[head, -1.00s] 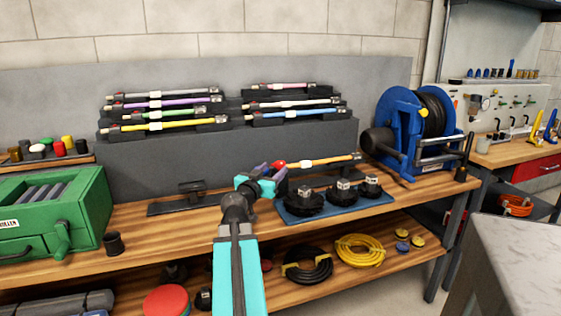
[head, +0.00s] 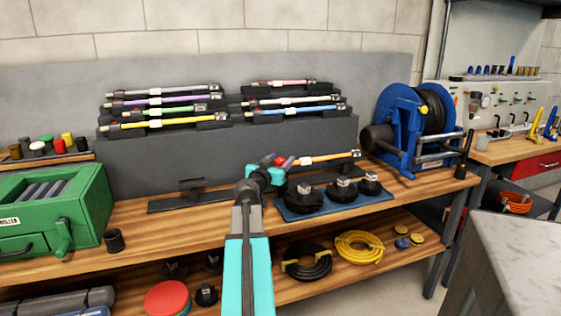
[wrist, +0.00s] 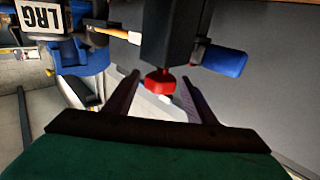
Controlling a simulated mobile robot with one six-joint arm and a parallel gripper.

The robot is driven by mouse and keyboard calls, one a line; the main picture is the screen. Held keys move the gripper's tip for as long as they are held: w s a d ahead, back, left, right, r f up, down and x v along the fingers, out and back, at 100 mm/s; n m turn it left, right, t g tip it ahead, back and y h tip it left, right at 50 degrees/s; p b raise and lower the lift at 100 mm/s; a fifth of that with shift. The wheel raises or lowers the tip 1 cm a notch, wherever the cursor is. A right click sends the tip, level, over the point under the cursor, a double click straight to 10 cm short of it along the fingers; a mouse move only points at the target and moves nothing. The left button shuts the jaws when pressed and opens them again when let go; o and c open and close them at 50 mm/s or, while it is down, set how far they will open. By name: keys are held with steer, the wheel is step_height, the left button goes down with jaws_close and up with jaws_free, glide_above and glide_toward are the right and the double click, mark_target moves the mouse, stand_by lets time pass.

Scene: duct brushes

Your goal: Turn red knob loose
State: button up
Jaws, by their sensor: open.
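The red knob (wrist: 160,82) sits on the end of a dark block in the wrist view. In the head view the red knob (head: 279,161) is at the left end of an orange rod (head: 325,159) above the bench. My gripper (wrist: 161,77) is open, with one finger to each side of the knob and visible gaps between. In the head view my gripper (head: 272,172) is at the knob's end of the rod, its fingers partly hidden by my wrist. The rod also shows in the wrist view (wrist: 112,33).
Black round pieces (head: 305,197) stand on a blue mat (head: 340,207) just right of my arm. A blue hose reel (head: 400,140) stands farther right. A dark rack (head: 150,170) with several coloured rods is behind.

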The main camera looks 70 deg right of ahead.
steer(key=c, duration=1)
